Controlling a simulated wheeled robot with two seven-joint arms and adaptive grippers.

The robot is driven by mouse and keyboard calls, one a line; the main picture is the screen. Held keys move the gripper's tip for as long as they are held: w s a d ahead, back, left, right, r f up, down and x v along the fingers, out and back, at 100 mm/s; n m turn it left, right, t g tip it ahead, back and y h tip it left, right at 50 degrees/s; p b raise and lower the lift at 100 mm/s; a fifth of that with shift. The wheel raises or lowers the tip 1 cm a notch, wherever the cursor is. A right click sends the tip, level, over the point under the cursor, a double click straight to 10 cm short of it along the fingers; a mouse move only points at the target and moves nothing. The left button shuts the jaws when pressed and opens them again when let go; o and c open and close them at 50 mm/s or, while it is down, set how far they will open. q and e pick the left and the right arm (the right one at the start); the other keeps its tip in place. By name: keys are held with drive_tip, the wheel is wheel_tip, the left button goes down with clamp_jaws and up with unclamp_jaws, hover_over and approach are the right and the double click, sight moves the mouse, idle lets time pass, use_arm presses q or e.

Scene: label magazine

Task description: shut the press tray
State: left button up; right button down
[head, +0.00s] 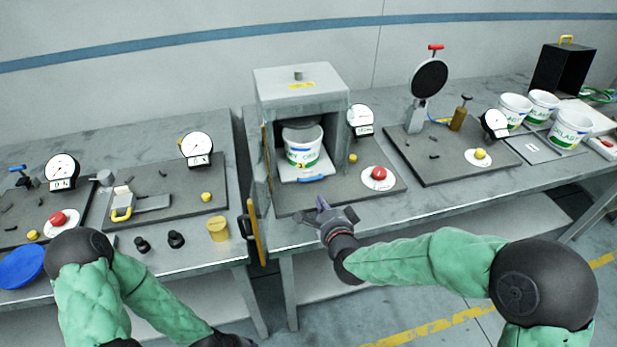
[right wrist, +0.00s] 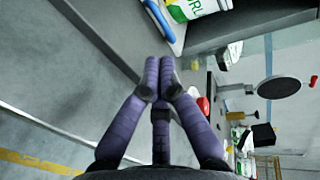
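The press tray (head: 291,176) is a pale plate with a blue handle (head: 312,179) on its front edge. It sticks out of the front of the grey press housing (head: 300,92). A white tub (head: 304,146) with green and blue print stands upright on it, partly under the press head. My right gripper (head: 320,205) is in front of and below the handle, apart from it, near the table's front edge. In the right wrist view its fingers (right wrist: 159,68) are together and empty, with the blue handle (right wrist: 160,20) beyond them. My left gripper is out of view.
A red button (head: 378,173) and a gauge (head: 360,119) are to the right. Several tubs stand farther right. Board space before the tray is clear.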

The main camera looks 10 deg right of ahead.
drive_tip(key=shift+s+a+r+g+p, duration=1)
drive_tip(key=shift+s+r+p, duration=0.7)
drive_tip(key=shift+p, duration=7.05)
approach(304, 180)
drive_tip(key=x, duration=0.2)
drive_tip(key=f+x, duration=0.1)
drive_tip(key=x, duration=0.3)
drive_tip(key=shift+f, duration=0.4)
drive_tip(key=w+b, duration=0.2)
drive_tip(key=w, duration=0.2)
drive_tip(key=shift+a+f, duration=0.1)
drive_tip(key=shift+f, duration=0.05)
drive_tip(key=shift+w+b, duration=0.3)
drive_tip(key=shift+w, duration=0.15)
drive_tip(key=shift+r, duration=0.2)
